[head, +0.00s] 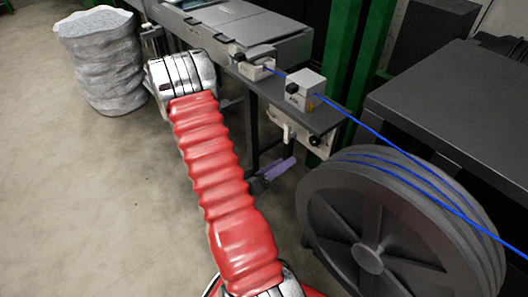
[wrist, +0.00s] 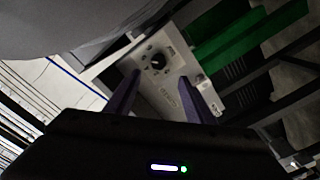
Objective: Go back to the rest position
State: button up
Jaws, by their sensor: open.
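My gripper (head: 276,172) shows in the head view as purple fingers beyond my red-sleeved arm, low beside the bench and left of the cable reel. In the wrist view my gripper (wrist: 162,80) has its two purple fingers spread apart, with nothing between them. The blue cable (head: 352,122) runs from the small boxes on the bench down to the right, across the large dark reel (head: 335,222). A blue line, likely the same cable, shows at the left of the wrist view (wrist: 76,76). My gripper is apart from the cable.
A pale control box (head: 312,140) hangs under the bench edge; in the wrist view a pale panel with a black knob (wrist: 158,62) lies beyond the fingers. A grey wrapped stack (head: 100,62) stands at back left. The floor (head: 90,200) at left is clear.

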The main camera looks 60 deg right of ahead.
jog(key=shift+r, duration=0.1)
dwell(0.3)
jog(key=w+a+r+g+y, duration=0.1)
jog(key=a+r+g+y, duration=0.1)
jog(key=a+r+y, duration=0.6)
jog(key=w+a+r+n+t+y, duration=0.3)
jog(key=a+r+n+t, duration=0.1)
jog(key=a, duration=0.7)
jog(key=w+a+r+n+t+y, duration=0.2)
jog(key=w+a+r+n+t, duration=0.2)
jog(key=a, duration=0.8)
jog(key=w+a+r+n+t+y, duration=0.3)
jog(key=w+a+r+n+t, duration=0.1)
jog(key=a, duration=0.7)
notch_tip(320, 180, up, 2)
jog(key=n+t, duration=0.1)
jog(key=t, duration=0.1)
jog(key=shift+w+a+r+n+t+y, duration=0.2)
jog(key=shift+n+t+y, duration=0.1)
jog(key=shift+c, duration=0.4)
